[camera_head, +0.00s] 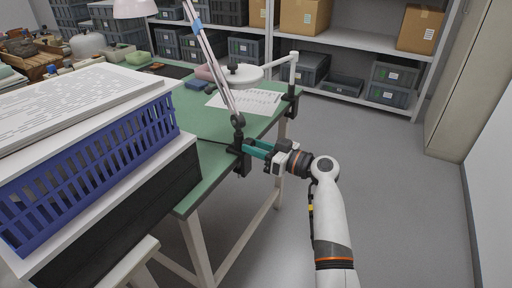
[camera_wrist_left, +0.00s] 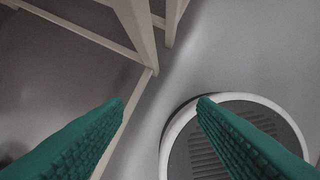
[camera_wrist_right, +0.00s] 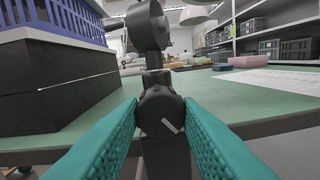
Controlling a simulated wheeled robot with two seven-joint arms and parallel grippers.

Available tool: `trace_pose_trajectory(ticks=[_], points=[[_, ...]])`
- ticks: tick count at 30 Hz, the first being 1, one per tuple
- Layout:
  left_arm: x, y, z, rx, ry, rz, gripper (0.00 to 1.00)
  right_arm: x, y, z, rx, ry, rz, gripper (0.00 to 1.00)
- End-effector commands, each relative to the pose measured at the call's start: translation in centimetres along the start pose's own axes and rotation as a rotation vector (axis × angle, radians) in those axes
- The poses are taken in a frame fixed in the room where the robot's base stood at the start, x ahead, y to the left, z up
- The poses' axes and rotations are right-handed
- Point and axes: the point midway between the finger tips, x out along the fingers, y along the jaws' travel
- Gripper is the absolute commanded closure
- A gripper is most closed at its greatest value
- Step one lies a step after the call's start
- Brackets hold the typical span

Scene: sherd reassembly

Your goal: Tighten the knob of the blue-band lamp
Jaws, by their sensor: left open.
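The blue-band lamp (camera_head: 215,60) has a pale jointed arm with a blue band near the top. Its black clamp (camera_head: 240,146) grips the green table's near right edge. In the right wrist view its dark round knob (camera_wrist_right: 161,110), with a pale mark on its face, fills the gap between my fingers. My right gripper (camera_head: 256,149) has teal fingers on both sides of the knob and appears shut on it. The fingers hide the knob in the head view. My left gripper (camera_wrist_left: 160,99) is open and empty over the floor, outside the head view.
A blue basket (camera_head: 95,165) and a dark box (camera_head: 130,215) stand left of the clamp. A second white lamp (camera_head: 293,72) is clamped farther along the table (camera_head: 205,122), near a printed sheet (camera_head: 258,104). Shelves with crates stand behind. The floor right of the table is clear.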

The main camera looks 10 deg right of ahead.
Motion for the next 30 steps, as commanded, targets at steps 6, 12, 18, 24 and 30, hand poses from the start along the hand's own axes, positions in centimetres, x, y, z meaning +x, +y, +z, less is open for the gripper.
trace_pose_trajectory(ticks=[6, 12, 18, 24, 30], points=[[0.0, 0.0, 0.0, 0.000, 0.001, 0.000, 0.48, 0.0, 0.0, 0.0, 0.010, 0.001, -0.001, 0.92], [0.2, 0.0, 0.0, 0.000, 0.002, 0.000, 0.48, -0.1, 0.0, 0.1, 0.154, 0.006, -0.002, 0.92], [2.0, 0.0, -0.3, 0.002, 0.019, -0.001, 0.48, -0.1, 0.0, 0.0, 0.248, 0.008, -0.002, 0.92], [2.1, 0.0, -0.1, 0.002, 0.017, 0.000, 0.48, -0.1, 0.0, 0.0, 0.251, 0.007, -0.002, 0.92], [1.9, 0.0, 0.2, 0.003, 0.007, 0.000, 0.48, -0.1, 0.0, 0.0, 0.249, 0.008, -0.002, 0.48]])
